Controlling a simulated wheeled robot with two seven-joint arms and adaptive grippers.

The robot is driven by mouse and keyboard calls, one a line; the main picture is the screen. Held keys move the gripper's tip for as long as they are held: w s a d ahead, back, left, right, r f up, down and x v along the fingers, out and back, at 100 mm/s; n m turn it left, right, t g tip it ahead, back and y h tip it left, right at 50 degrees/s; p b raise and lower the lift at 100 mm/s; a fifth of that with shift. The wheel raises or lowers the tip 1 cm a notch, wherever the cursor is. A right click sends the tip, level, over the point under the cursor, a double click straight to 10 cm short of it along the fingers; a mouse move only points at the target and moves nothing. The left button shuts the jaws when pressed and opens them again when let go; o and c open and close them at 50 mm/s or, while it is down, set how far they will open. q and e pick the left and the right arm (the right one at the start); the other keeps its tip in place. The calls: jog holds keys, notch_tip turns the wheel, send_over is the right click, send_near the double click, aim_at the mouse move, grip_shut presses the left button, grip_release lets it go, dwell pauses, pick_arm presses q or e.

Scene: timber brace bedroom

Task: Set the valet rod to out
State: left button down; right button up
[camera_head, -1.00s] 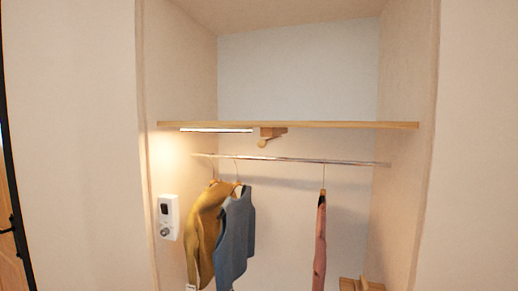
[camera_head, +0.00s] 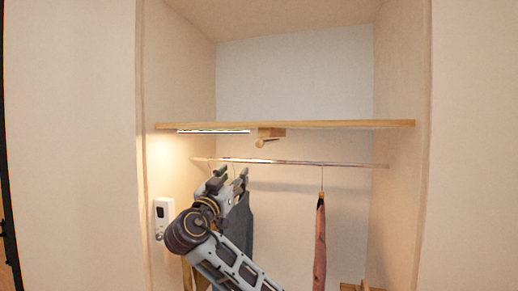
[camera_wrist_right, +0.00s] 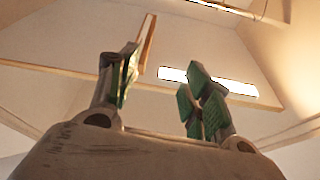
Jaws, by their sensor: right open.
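The valet rod (camera_head: 261,143) shows as a small round wooden knob at the front of a wooden block (camera_head: 271,132) under the shelf. Its length is hidden, as I see it nearly end-on. My right gripper (camera_head: 232,172) is open and empty, below and left of the knob and apart from it, in front of the hanging clothes. In the right wrist view its two green-padded fingers (camera_wrist_right: 160,65) are spread. A wooden piece (camera_wrist_right: 147,45) beyond the left finger there looks like the valet block. My left gripper is not in view.
The wooden shelf (camera_head: 340,125) spans the closet, with a lit strip (camera_head: 213,131) beneath it on the left. A metal hanging rail (camera_head: 330,163) runs below. A white wall unit (camera_head: 164,212) is at left.

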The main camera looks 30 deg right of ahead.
aim_at(258, 145)
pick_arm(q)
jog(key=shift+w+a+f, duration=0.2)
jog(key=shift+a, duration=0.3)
pick_arm(e)
jog(key=s+r+m+g+h, duration=0.1)
jog(key=s+r+m, duration=0.2)
jog(key=s+r, duration=0.1)
jog(key=shift+s+r+h, duration=0.15)
jog(key=shift+s+h, duration=0.25)
jog(key=shift+s, duration=0.15)
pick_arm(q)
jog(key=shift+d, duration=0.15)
pick_arm(e)
jog(key=p+x, duration=0.3)
jog(key=x, duration=0.8)
jog(key=shift+w+d+r, duration=0.15)
jog(key=shift+d, duration=0.05)
jog(key=shift+p+x, duration=0.3)
jog(key=shift+x, duration=0.75)
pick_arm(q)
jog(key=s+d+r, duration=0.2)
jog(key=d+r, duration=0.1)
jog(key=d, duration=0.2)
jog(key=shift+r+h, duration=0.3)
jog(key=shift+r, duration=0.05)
